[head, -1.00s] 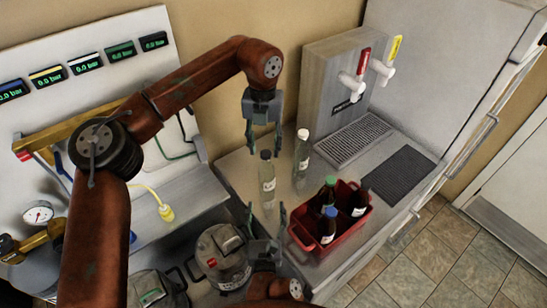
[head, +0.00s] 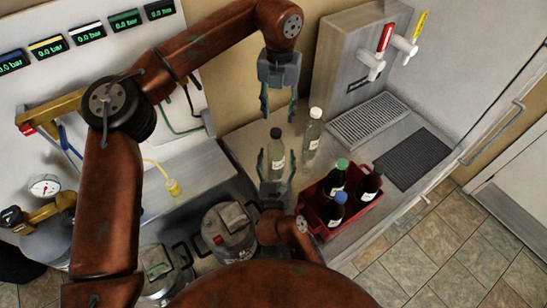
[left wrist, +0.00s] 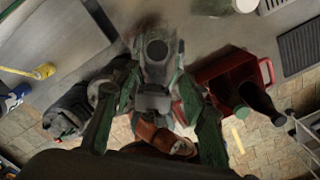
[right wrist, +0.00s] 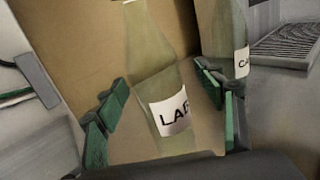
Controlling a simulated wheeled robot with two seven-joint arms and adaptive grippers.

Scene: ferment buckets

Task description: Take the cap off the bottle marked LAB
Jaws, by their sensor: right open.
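The bottle marked LAB (right wrist: 172,108) stands upright on the counter. It is clear with a dark cap (head: 276,132), which is on its neck. My right gripper (head: 276,168) is open, low at the bottle, its fingers on either side of the body; the right wrist view shows the label between the fingers (right wrist: 160,118). I cannot tell if they touch it. My left gripper (head: 278,110) is open, pointing down above the cap. In the left wrist view the dark cap (left wrist: 157,49) lies between and beyond the spread left fingers (left wrist: 157,115).
A white-capped bottle (head: 313,132) stands close right of the LAB bottle. A red crate (head: 362,207) with several dark bottles is at the right. Behind are a tap unit (head: 345,75) and drip tray (head: 368,120). A metal canister (head: 231,236) stands at the front left.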

